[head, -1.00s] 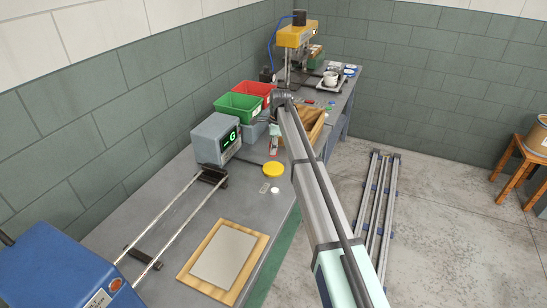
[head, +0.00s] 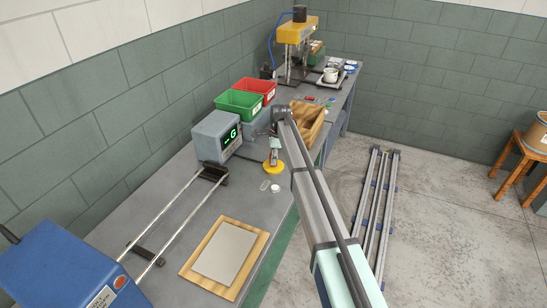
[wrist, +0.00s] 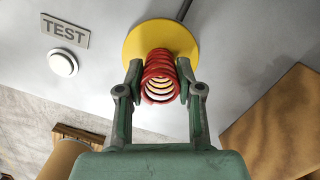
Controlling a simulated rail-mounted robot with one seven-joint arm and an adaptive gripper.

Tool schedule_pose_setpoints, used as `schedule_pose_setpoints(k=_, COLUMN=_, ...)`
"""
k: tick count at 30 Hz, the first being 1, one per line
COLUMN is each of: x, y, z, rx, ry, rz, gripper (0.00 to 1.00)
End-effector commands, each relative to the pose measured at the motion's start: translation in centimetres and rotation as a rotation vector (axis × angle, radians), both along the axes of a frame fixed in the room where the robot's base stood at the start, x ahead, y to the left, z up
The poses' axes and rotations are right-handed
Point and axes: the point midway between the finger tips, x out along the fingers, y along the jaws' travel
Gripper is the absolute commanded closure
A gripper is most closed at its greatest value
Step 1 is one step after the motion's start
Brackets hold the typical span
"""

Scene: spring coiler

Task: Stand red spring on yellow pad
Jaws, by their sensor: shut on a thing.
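The red spring (wrist: 160,82) is a coil between the two fingertips of my gripper (wrist: 160,88) in the wrist view. The fingers are shut on its sides. The yellow pad (wrist: 150,36) is a round disc on the grey bench, directly behind the spring in that view. I cannot tell whether the spring's far end touches the pad. In the head view my gripper (head: 275,154) points down over the yellow pad (head: 281,171) and hides part of it. The spring is too small there to judge its tilt.
A TEST plate (wrist: 65,31) and a white round button (wrist: 62,63) lie beside the pad. The grey display box (head: 213,140) stands to the left. Green (head: 238,103) and red (head: 262,88) bins stand behind it. A wooden tray (head: 307,124) sits behind right. A board (head: 224,254) lies in front.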

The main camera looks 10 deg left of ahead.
Motion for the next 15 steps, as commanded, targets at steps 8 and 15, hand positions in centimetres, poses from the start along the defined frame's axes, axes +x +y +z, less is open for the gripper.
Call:
schedule_pose_setpoints(k=8, x=0.00, y=0.00, z=-0.19, rx=0.000, ry=0.000, rz=0.000, gripper=0.39)
schedule_pose_setpoints(k=15, x=0.00, y=0.00, z=0.09, rx=0.000, ry=0.000, rz=0.000, gripper=0.39)
